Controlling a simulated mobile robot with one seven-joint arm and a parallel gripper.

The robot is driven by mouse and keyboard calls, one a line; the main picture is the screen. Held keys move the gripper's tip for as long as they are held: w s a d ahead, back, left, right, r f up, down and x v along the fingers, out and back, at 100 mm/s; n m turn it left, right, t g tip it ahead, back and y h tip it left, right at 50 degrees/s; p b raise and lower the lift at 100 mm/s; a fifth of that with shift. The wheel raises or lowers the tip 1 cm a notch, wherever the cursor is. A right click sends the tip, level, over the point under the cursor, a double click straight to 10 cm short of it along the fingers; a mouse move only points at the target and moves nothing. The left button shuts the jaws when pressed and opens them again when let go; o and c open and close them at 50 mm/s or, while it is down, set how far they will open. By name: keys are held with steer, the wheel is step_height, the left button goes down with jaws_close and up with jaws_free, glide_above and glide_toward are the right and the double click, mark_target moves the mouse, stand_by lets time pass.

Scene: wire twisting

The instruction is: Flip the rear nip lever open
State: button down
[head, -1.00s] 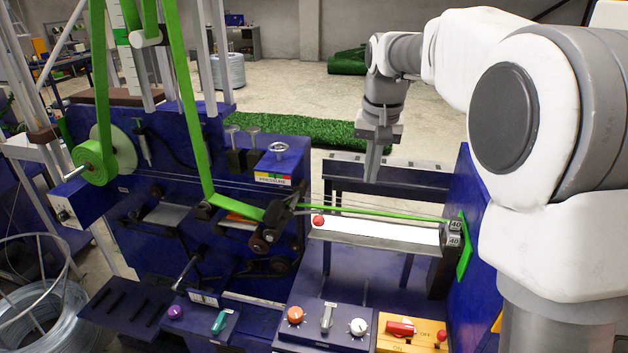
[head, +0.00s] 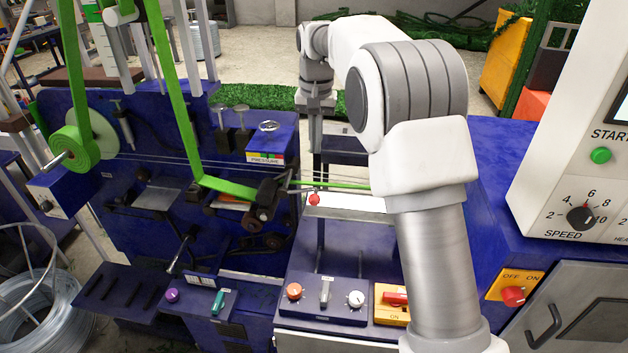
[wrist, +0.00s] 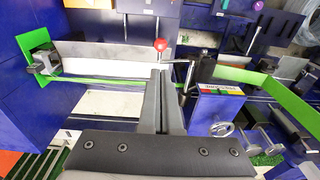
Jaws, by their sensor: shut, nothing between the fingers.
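A lever with a red ball knob (head: 314,199) stands at the right end of the dark nip rollers (head: 262,205), where the green strip passes through. In the wrist view the red knob (wrist: 160,45) shows just beyond my fingertips, with a thin rod below it. I cannot tell for sure that this is the rear nip lever. My gripper (head: 315,148) is behind the rollers, pointing down, above and beyond the red knob in the head view. In the wrist view its fingers (wrist: 163,72) are shut together and empty, apart from the knob.
The green strip (head: 225,187) and thin wires run across the machine. A pressure block with a handwheel (head: 269,126) and T-handles (head: 242,110) stand left of my gripper. A white plate (head: 345,206) lies right of the knob. A control cabinet (head: 575,150) stands at right.

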mark_target(315, 195)
steer(key=f, duration=0.4)
steer(key=f+p, duration=0.1)
steer(key=f, duration=0.4)
steer(key=w+f, duration=0.1)
steer(key=f, duration=0.4)
steer(key=shift+p, duration=0.35)
steer(key=shift+f, duration=0.1)
